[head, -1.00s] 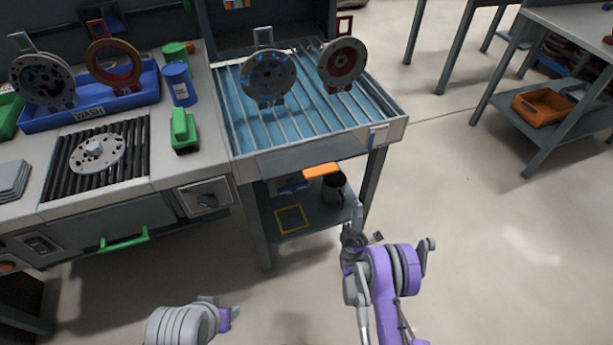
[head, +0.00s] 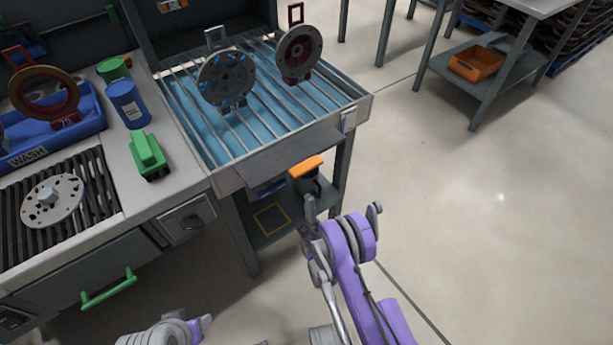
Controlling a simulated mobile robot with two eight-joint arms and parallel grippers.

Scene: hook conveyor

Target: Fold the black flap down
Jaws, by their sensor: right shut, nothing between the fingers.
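The dark grey-black flap (head: 285,158) is a flat panel along the front edge of the blue roller bed. It sticks out toward me, and its exact angle is hard to tell. An orange bar (head: 306,167) shows just below its front edge; I cannot see how it is attached. My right gripper (head: 310,203) is shut and empty, below and in front of the orange bar. It appears apart from the flap. My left gripper (head: 203,324) is low at the bottom edge, away from the flap, and its fingers are unclear.
Two hanging discs, one grey (head: 226,80) and one dark red (head: 299,54), stand over the roller bed (head: 205,125). A green block (head: 148,155) and a blue can (head: 128,104) are on the counter. A lower shelf (head: 285,218) lies under the flap.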

